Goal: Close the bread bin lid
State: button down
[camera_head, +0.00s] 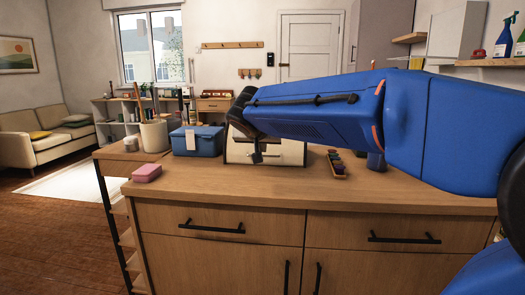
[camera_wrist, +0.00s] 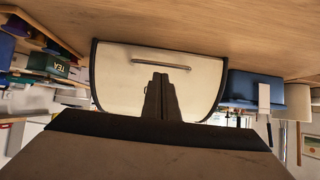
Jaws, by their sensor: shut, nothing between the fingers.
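The bread bin (camera_head: 290,152) is a cream box with dark edges on the wooden counter, partly hidden behind my arm in the head view. In the wrist view, which is upside down, its cream panel (camera_wrist: 115,77) fills the middle, with a metal bar handle (camera_wrist: 160,65) close to the counter side. The lid looks lowered, but I cannot tell whether it is fully closed. My gripper (camera_head: 257,158) is in front of the bin. In the wrist view my gripper (camera_wrist: 160,76) is shut and empty, its tips beside the handle; contact cannot be told.
A blue box (camera_head: 208,142) stands left of the bin, then a utensil crock (camera_head: 154,136) and a small jar (camera_head: 131,145). A pink sponge (camera_head: 147,172) lies near the left front edge. The front counter is clear.

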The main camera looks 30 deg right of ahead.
jog(key=s+a+f, duration=0.1)
jog(key=s, duration=0.1)
jog(key=s+a+f, duration=0.1)
jog(key=s+a, duration=0.2)
jog(key=s, duration=0.2)
jog(key=shift+a+f, duration=0.4)
